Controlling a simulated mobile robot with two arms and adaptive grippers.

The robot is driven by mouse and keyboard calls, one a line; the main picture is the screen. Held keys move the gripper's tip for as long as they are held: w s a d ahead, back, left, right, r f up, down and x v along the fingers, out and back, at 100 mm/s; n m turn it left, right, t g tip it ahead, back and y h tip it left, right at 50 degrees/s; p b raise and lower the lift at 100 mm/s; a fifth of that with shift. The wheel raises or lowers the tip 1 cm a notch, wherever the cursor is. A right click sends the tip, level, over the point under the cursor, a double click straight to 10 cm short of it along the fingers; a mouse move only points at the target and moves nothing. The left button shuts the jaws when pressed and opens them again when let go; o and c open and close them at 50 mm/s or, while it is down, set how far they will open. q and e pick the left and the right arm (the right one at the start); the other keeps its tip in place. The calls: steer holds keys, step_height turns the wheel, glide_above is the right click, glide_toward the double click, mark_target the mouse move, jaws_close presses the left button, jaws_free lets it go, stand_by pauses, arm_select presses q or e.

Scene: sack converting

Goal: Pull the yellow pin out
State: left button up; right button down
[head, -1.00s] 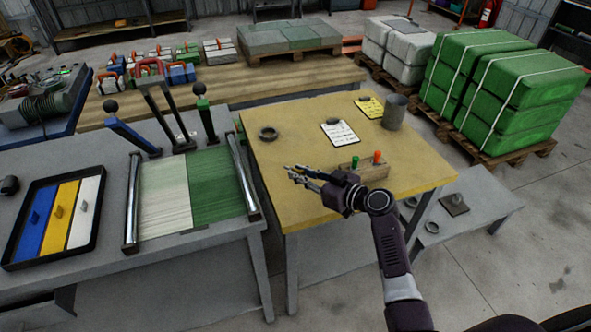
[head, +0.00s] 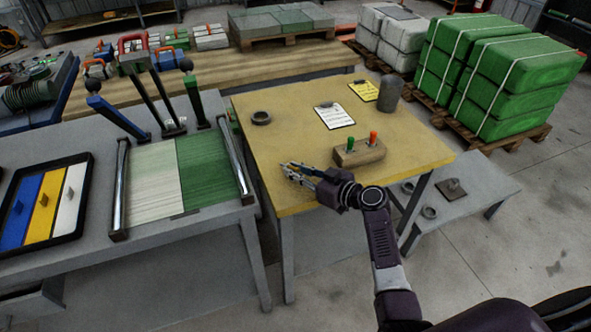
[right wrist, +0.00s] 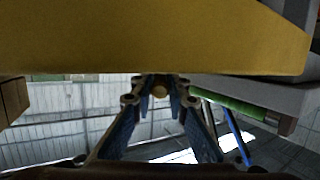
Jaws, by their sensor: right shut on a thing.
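My right gripper (head: 287,169) is over the front left part of the yellow table, its fingers pointing left. It is shut on a small yellowish round piece (right wrist: 160,91), seen nearly end-on between the fingertips in the right wrist view; this looks like the yellow pin. In the head view the pin cannot be made out against the yellow top. A wooden block (head: 362,155) stands on the table behind and right of the gripper, apart from it. A green pin (head: 350,144) and an orange pin (head: 373,138) stand upright in it. My left gripper is not in view.
The yellow table (head: 290,125) also bears a dark ring (head: 261,117), two clipboards and a grey cup (head: 390,95). A grey table with levers and a black tray (head: 75,236) stands at left. A low grey bench (head: 480,196) is at right.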

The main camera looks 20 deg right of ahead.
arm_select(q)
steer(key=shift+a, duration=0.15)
arm_select(e)
steer(key=c, duration=1.8)
jaws_free()
steer(key=shift+s+d, duration=0.1)
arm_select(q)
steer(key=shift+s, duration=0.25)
arm_select(e)
steer(key=v, duration=1.2)
